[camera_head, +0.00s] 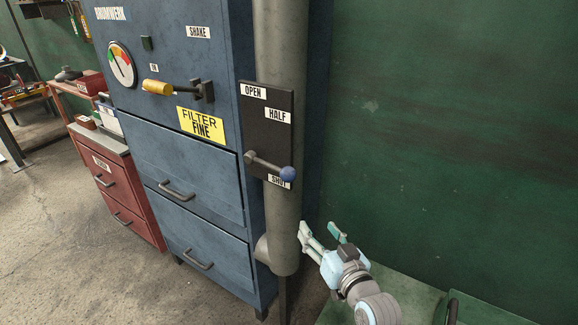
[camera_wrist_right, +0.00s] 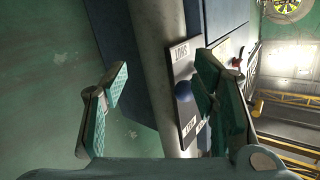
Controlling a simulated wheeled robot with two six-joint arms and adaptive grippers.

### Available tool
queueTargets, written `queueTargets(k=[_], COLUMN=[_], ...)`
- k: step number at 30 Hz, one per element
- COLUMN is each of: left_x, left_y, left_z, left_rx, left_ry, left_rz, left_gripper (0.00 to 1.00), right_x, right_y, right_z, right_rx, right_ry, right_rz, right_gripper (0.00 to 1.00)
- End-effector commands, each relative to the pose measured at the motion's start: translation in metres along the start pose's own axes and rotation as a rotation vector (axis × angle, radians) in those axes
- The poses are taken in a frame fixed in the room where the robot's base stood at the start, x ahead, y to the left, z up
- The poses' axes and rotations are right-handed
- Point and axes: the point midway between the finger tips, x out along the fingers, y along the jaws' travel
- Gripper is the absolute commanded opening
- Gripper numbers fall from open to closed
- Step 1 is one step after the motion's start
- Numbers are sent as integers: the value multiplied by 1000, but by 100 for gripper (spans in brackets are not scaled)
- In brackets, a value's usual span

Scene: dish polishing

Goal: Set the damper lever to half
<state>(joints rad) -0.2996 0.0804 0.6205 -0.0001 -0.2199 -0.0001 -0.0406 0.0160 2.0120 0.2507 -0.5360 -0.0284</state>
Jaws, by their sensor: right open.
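The damper lever (camera_head: 268,166) is a dark rod with a blue ball knob (camera_head: 288,174). It sits on a black plate (camera_head: 269,133) on a grey vertical pipe, with labels OPEN at top, HALF (camera_head: 278,115) and SHUT. The knob rests beside the SHUT label (camera_head: 279,183), partly covering it. My right gripper (camera_head: 319,230) is open and empty, below and right of the knob and apart from it. In the right wrist view the knob (camera_wrist_right: 183,91) shows beyond the open fingers (camera_wrist_right: 160,85), nearer the right finger. My left gripper is not in view.
The grey pipe (camera_head: 285,225) runs beside a blue cabinet (camera_head: 190,165) with a gauge (camera_head: 121,64), a yellow-handled lever (camera_head: 158,87) and drawers. A red drawer unit (camera_head: 115,180) stands at left. A green wall (camera_head: 450,130) lies behind my right arm. The space between gripper and knob looks clear.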

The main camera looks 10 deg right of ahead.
Motion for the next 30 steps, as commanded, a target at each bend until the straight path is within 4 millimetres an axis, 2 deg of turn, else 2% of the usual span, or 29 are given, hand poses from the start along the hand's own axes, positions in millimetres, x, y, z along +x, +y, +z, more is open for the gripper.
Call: queueTargets(k=[1,3,5,8,11,18,21,25,30], left_x=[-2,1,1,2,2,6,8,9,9], left_y=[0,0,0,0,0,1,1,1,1], left_z=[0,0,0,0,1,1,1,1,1], left_rx=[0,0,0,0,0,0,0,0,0], left_ry=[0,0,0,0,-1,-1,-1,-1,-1], left_rz=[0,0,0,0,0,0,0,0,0], left_gripper=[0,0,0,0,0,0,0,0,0], right_x=[-11,-26,-31,-20,0,71,92,108,112], right_y=[-14,-27,-33,-35,-37,-43,-45,-46,-47], right_z=[-38,-68,-79,-73,-76,-83,-85,-86,-87], right_rx=[3,3,3,3,4,2,2,2,1], right_ry=[68,122,135,107,109,108,107,107,107], right_rz=[-33,-70,-89,-94,-94,-92,-92,-91,-91], right_gripper=[54,54,54,54,54,54,54,54,54])
